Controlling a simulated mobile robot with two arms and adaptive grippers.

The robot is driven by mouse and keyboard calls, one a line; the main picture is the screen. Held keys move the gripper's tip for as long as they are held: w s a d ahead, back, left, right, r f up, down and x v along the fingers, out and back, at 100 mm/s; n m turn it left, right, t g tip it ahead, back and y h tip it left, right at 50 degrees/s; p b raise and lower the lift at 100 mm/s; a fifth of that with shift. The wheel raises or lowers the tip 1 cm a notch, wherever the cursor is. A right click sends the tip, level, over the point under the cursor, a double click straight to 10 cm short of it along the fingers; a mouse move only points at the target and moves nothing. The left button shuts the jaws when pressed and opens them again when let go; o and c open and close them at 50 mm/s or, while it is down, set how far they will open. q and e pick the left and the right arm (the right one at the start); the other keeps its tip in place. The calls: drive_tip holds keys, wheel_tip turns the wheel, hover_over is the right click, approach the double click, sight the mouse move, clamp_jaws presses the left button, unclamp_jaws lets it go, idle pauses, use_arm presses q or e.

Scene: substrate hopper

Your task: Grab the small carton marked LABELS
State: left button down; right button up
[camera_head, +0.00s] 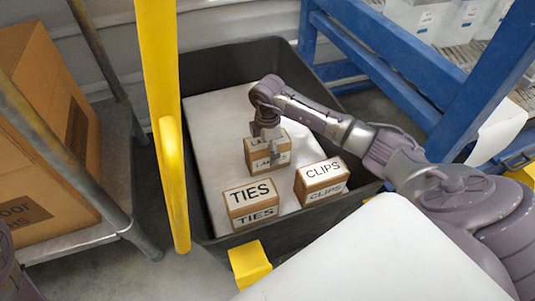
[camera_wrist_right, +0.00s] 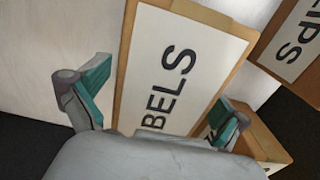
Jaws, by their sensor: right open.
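The small LABELS carton (camera_head: 284,158) stands on the pale sheet in the dark bin, behind the TIES and CLIPS cartons. My right gripper (camera_head: 268,148) is over it, pointing down, and hides part of its top lettering. In the right wrist view the carton's white label (camera_wrist_right: 185,62) reads "BELS", the rest hidden by the gripper body. The open fingers of my right gripper (camera_wrist_right: 160,103) appear on either side of the carton; I cannot tell whether they touch it. My left gripper is not in view.
The TIES carton (camera_head: 250,195) and CLIPS carton (camera_head: 322,172) stand nearer the front of the bin (camera_head: 225,237). A yellow post (camera_head: 160,100) rises at the bin's left. Blue framing (camera_head: 385,80) stands at the right. A large brown box (camera_head: 45,140) is on the left shelf.

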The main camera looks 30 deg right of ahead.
drive_tip(key=c, duration=1.3)
drive_tip(key=shift+c, duration=0.7)
drive_tip(key=shift+r, duration=0.15)
